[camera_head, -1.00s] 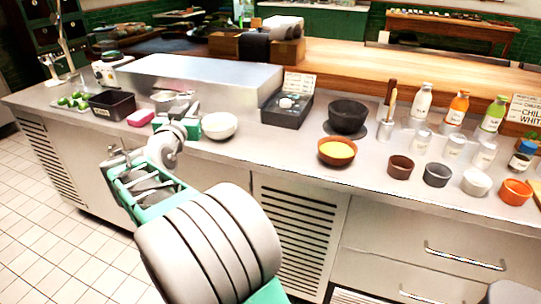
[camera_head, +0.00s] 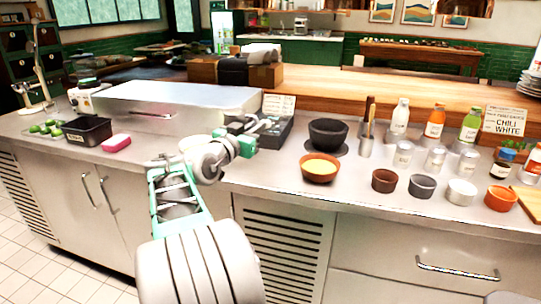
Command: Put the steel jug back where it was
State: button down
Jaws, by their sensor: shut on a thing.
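My gripper (camera_head: 250,130) is at the end of my arm, over the steel counter (camera_head: 285,180), in front of the dark box with a sign. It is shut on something. What it holds is mostly hidden by the wrist and fingers; only small grey and dark parts show there. I take it to be the steel jug, but its outline cannot be made out. No jug stands clear on the counter elsewhere. Whether the held thing touches the counter cannot be told.
A white bowl (camera_head: 190,142) is partly hidden left of my wrist. Right of the gripper stand a black bowl (camera_head: 328,133), an orange bowl (camera_head: 319,168), a utensil holder (camera_head: 365,147), bottles and small cups. A pink sponge (camera_head: 116,143) and black tub (camera_head: 87,131) are left.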

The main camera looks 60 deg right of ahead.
jog(key=s+d+f, duration=0.2)
jog(key=f, duration=0.1)
jog(key=s+d+f, duration=0.1)
jog(key=f, duration=0.1)
jog(key=shift+d+f, duration=0.1)
jog(key=shift+d, duration=0.05)
jog(key=shift+s+d+f+b, duration=0.15)
jog(key=shift+f+b, duration=0.1)
jog(key=shift+f, duration=0.7)
jog(key=shift+w+d+f+b, duration=0.1)
jog(key=shift+f+b, duration=0.1)
jog(key=shift+f, duration=0.7)
